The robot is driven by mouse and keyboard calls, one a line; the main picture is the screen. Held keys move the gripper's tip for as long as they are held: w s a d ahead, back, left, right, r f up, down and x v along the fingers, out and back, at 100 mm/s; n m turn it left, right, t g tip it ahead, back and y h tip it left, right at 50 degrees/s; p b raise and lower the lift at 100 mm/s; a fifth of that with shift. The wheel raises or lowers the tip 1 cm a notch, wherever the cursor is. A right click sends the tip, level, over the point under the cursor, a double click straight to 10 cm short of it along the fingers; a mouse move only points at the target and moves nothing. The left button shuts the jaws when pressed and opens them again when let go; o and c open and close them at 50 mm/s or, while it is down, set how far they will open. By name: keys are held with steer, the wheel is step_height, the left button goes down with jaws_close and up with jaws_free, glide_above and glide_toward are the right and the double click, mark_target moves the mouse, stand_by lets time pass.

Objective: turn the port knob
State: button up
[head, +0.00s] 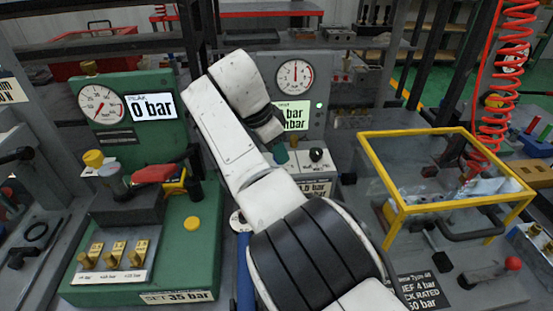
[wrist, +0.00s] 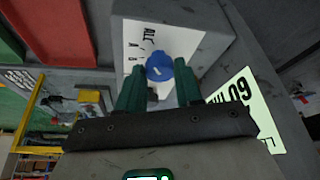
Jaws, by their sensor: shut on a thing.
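A blue knob (wrist: 158,68) with a white pointer line sits on a white-faced block (wrist: 200,40) in the wrist view. The two green fingers of my gripper (wrist: 159,82) are on either side of the knob, shut on it. The knob's lower part is hidden between the fingers. In the head view my gripper (head: 280,156) reaches down to the grey gauge unit, with only a bit of green finger showing. The blue knob is hidden there by my gripper and arm.
A black knob (head: 316,155) stands close to the right of my gripper. A grey panel with a round gauge (head: 295,76) and a lit display rises behind. A green test block (head: 205,245) stands left, a yellow-framed clear guard (head: 440,133) right.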

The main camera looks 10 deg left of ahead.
steer(key=shift+w+r+m+b, duration=0.15)
steer(key=shift+m+b, duration=0.55)
steer(key=shift+b, duration=0.9)
steer(key=o, duration=1)
steer(key=shift+h, duration=0.3)
steer(key=shift+o, duration=0.2)
steer(key=p+v, duration=0.5)
steer(key=v, duration=0.5)
steer(key=shift+r, duration=0.35)
